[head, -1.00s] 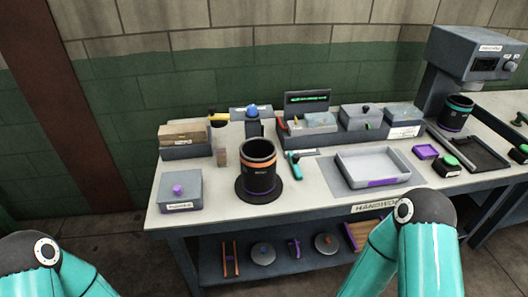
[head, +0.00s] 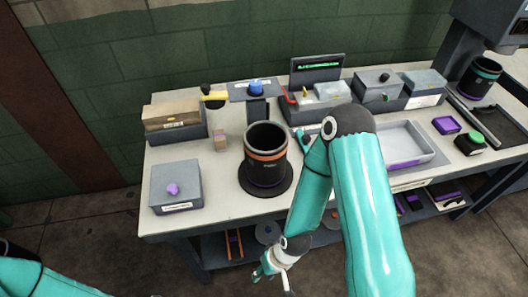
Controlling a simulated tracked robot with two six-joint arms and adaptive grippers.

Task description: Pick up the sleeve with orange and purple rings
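The black sleeve (head: 264,170) with an orange ring near its top and a purple ring near its foot stands upright on a dark round pad (head: 246,191) in the middle of the bench. Its open top faces up. My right gripper (head: 274,277) hangs in front of the bench's front edge, below and apart from the sleeve. It is small and partly turned away, so I cannot tell whether its fingers are open. My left arm shows only at the lower left corner, and its gripper is out of view.
A second black sleeve (head: 478,80) with teal and purple rings stands at the far right. A grey box with a purple knob (head: 173,187) is left of the sleeve. A grey tray (head: 423,140) lies right, partly behind my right arm. Bench (head: 222,204) surface is clear beside the pad.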

